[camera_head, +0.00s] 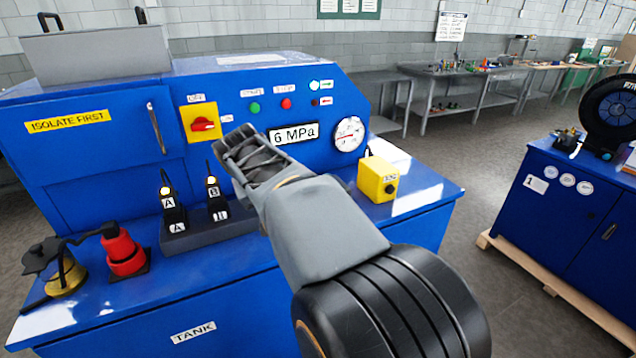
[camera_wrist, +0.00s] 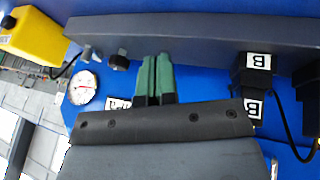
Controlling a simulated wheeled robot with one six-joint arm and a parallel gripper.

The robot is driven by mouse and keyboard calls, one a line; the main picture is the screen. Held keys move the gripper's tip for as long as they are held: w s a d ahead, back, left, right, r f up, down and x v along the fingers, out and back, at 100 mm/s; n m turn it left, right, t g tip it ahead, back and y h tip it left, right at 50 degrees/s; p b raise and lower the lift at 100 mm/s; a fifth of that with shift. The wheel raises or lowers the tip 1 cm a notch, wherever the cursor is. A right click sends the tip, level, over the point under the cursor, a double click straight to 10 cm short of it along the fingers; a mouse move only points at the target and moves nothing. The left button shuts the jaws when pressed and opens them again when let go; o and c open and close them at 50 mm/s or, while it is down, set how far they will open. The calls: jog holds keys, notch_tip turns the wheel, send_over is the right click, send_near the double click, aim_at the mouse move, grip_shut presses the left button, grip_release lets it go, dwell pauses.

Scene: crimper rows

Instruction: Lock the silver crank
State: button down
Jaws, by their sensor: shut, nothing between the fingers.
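I cannot make out a clear silver crank. In the wrist view a small grey knob-like part (camera_wrist: 118,61) sticks out from the long grey base (camera_wrist: 200,45), just left of my fingers; it may be the crank, but I cannot be sure. My arm hides that spot in the head view. My gripper (camera_head: 240,145) is over the blue press bench, in front of the panel. In the wrist view its green fingers (camera_wrist: 155,78) are together and empty, apart from the knob-like part.
Black units A (camera_head: 170,205) and B (camera_head: 214,199) stand left of my arm. A yellow box (camera_head: 378,180) stands right of it. Behind are the red switch (camera_head: 203,124) and gauge (camera_head: 349,134). A red device (camera_head: 123,252) and brass device (camera_head: 65,277) sit front left.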

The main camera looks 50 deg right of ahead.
jog(key=d+r+m+g+h, duration=0.2)
jog(key=d+r+m, duration=0.1)
jog(key=d, duration=0.8)
jog(key=shift+w+d+r+h, duration=0.2)
jog(key=shift+w+r+h, duration=0.15)
jog(key=shift+r, duration=0.25)
jog(key=x, duration=1)
jog(key=shift+a+p, duration=0.1)
jog(key=shift+p, duration=0.25)
